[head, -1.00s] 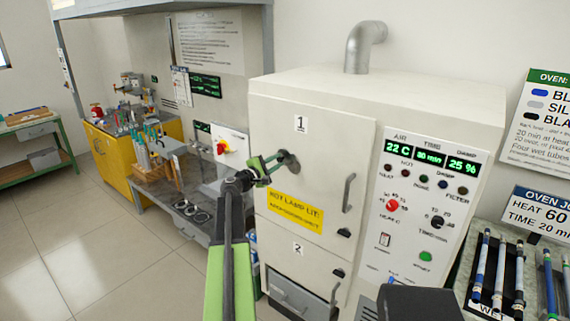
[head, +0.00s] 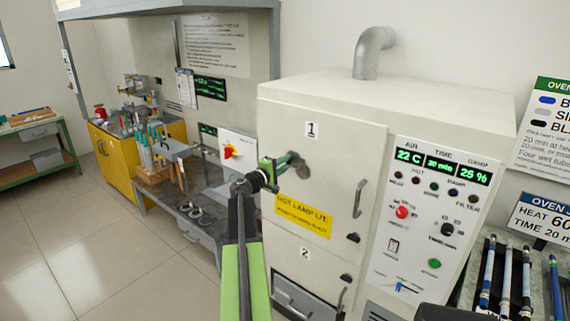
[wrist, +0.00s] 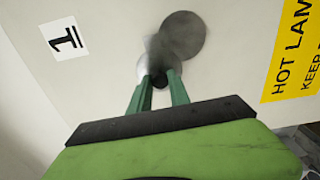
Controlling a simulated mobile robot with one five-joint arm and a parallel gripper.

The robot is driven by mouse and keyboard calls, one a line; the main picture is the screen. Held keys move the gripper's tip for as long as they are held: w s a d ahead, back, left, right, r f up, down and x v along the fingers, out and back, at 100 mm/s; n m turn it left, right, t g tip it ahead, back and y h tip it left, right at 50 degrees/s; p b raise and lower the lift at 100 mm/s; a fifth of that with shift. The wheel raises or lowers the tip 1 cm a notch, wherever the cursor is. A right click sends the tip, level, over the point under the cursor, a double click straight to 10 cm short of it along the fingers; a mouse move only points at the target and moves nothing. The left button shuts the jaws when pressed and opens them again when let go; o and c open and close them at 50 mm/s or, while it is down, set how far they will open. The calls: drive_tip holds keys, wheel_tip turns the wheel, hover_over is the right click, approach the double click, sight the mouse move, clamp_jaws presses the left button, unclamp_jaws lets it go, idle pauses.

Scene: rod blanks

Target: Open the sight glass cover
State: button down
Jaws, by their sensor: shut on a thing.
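The sight glass cover (head: 300,166) is a dark grey round disc on the upper oven door (head: 340,150), marked 1. In the wrist view the cover (wrist: 184,35) lies beyond my fingertips, with a grey arm running down towards them. My gripper (head: 279,163) reaches it from the left in the head view. In the wrist view my gripper (wrist: 160,82) is shut on a small dark part of the cover. A pale curved surface shows beside the fingertips; I cannot tell if it is the glass. The fingers hide part of the cover.
The door has a yellow hot-lamp label (head: 303,216) below the cover and a handle (head: 360,197) at right. A control panel (head: 430,220) stands right of the door. A bench with tools (head: 190,205) is at left; open floor (head: 90,240) lies before it.

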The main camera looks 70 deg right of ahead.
drive_tip(key=shift+s, duration=0.35)
drive_tip(key=c, duration=1.6)
unclamp_jaws()
drive_tip(key=o, duration=0.4)
drive_tip(key=shift+s+r, duration=0.1)
drive_tip(key=shift+s, duration=0.1)
drive_tip(key=shift+c, duration=0.2)
drive_tip(key=shift+w, duration=0.35)
drive_tip(key=shift+a, duration=0.4)
drive_tip(key=v, duration=1.6)
drive_tip(key=shift+w+a, duration=0.25)
drive_tip(key=shift+a, duration=0.05)
